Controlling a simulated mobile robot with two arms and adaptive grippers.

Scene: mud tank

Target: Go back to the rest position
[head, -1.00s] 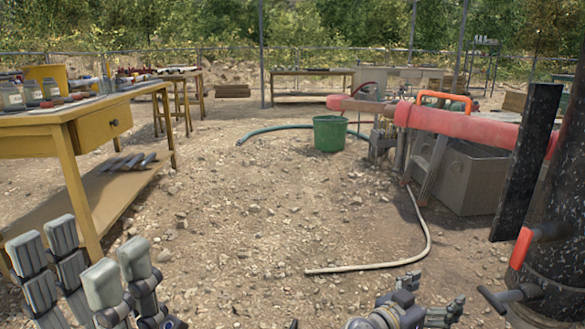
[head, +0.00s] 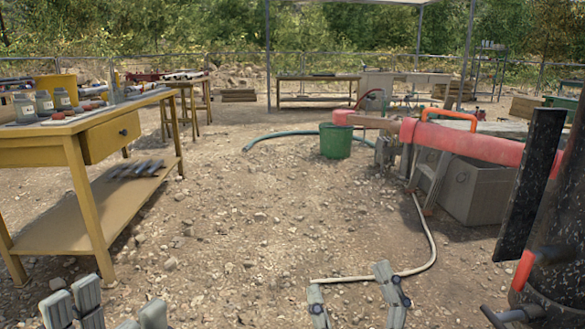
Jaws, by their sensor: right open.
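My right gripper (head: 353,286) is at the bottom centre of the head view. Its two grey fingers point up and stand well apart, with nothing between them, above the stony ground and in front of the pale hose. My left gripper (head: 104,308) is at the bottom left corner, near the foot of the yellow workbench. Only the grey tips of its fingers show, and the rest is cut off by the frame edge. I see no object at these tips, but I cannot tell how far its jaws are open.
The yellow workbench (head: 52,153) with jars and tools stands on the left. A green bucket (head: 335,142) stands mid-ground. A pale hose (head: 428,228) lies on the ground. A red beam (head: 465,140) and a dark barrel (head: 565,240) are on the right. The middle ground is clear.

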